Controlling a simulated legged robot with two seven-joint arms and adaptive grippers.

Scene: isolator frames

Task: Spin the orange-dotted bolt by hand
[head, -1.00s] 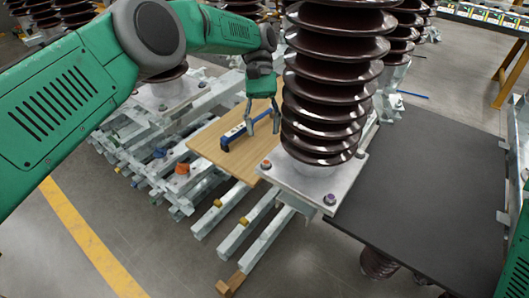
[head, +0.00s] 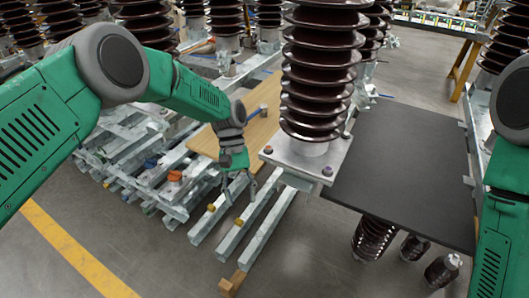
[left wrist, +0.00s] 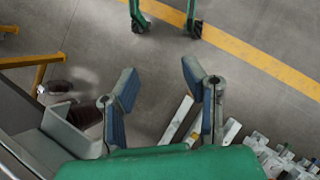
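The bolt with the orange dot (head: 268,150) sits at the left corner of the grey base plate (head: 300,168) under a brown ribbed insulator (head: 320,90). Another bolt with a purple top (head: 327,171) is at the plate's front corner. My left gripper (head: 239,190) points down, left of and in front of the orange-dotted bolt, apart from it. In the left wrist view the left gripper (left wrist: 160,78) has its two fingers spread with nothing between them. I cannot make out the orange-dotted bolt in that view. My right gripper is out of view.
A wooden board (head: 204,144) lies behind my left gripper, with a blue-ended tool (head: 263,110) partly hidden by my arm. Metal rails (head: 262,220) run below the gripper. A dark panel (head: 410,170) is on the right. More insulators stand behind.

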